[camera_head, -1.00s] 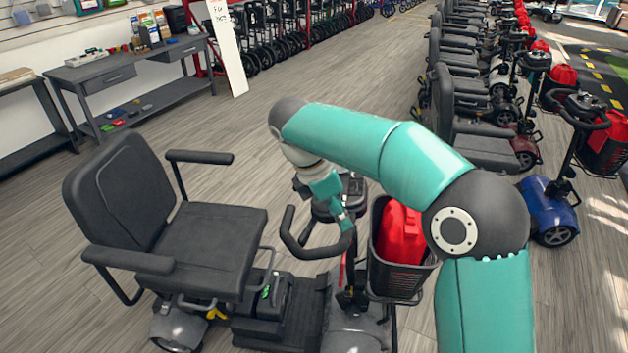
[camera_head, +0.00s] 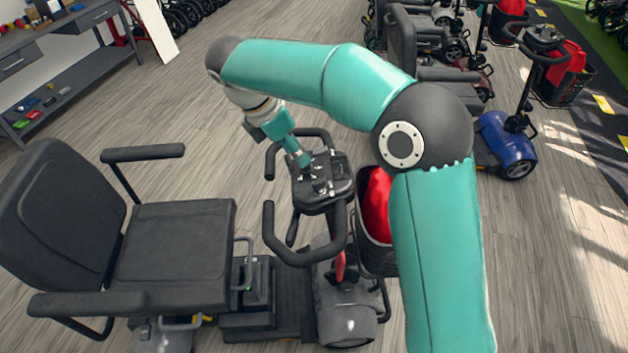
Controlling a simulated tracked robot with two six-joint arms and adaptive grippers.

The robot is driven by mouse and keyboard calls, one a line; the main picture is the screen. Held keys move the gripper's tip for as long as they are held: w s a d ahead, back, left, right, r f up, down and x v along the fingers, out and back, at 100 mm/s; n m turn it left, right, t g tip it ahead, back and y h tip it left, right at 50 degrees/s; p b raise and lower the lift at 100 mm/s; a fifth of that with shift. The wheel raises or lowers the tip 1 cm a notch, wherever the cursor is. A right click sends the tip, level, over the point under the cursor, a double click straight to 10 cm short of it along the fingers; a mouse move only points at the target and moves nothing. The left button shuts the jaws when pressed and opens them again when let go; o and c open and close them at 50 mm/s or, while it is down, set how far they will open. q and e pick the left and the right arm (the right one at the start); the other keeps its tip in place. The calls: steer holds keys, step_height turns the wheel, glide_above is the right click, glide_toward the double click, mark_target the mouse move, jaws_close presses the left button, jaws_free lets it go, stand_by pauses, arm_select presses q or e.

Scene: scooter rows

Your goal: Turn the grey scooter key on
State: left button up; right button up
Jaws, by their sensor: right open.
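The grey scooter (camera_head: 346,318) stands in the foreground with its black seat (camera_head: 178,248) on the left. Its dark control console (camera_head: 322,183) sits between the black handlebar loops, in the middle of the view. My right arm comes in from the lower right and arches over the scooter's front. My right gripper (camera_head: 305,163) points down at the console, with its tips at or just above the console's top. It is open. The key is too small to make out among the console's details. My left gripper is not in view.
A red bag in a black basket (camera_head: 376,235) hangs at the scooter's front, partly behind my arm. A blue scooter (camera_head: 505,140) and a row of others stand at the back right. A workbench (camera_head: 60,60) is at the upper left. The floor between is clear.

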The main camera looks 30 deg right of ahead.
glide_toward(314, 183)
steer(key=x, duration=1)
steer(key=shift+d+f, duration=0.1)
steer(key=shift+d, duration=0.05)
jaws_close()
steer(key=shift+a, duration=0.2)
steer(key=shift+d, duration=0.1)
